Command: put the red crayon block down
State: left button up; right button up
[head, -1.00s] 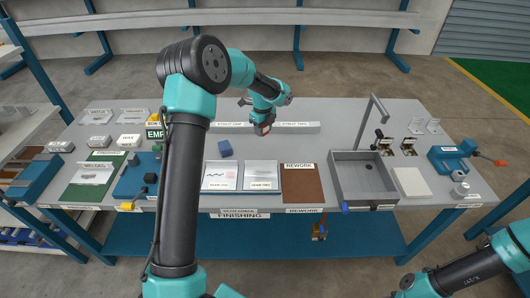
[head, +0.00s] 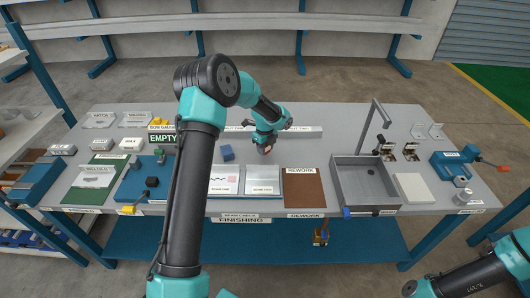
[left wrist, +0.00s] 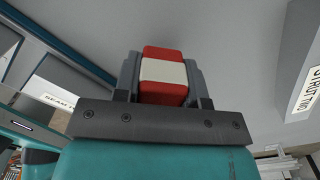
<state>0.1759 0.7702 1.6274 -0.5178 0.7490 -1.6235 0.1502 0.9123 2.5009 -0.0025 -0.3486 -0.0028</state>
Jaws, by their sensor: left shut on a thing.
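My left gripper (head: 266,148) is over the middle of the table, just in front of the strut rail, and points down. It is shut on the red crayon block (left wrist: 163,58), a red block with a white band, which sits between the two fingers in the left wrist view. In the head view only a small bit of red shows at the fingertips. I cannot tell whether the block touches the grey tabletop (head: 350,145). My right gripper is not in view; only part of my right arm shows at the lower right.
A blue block (head: 227,153) stands left of my left gripper. The white strut rail (head: 305,132) lies behind it. Bare tabletop lies to the right.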

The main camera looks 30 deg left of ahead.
pick_arm(q)
jog(key=shift+f, duration=1.15)
jog(key=shift+f, duration=0.15)
jog(key=o, duration=0.8)
notch_tip(320, 180, up, 12)
jog(key=shift+r, duration=0.15)
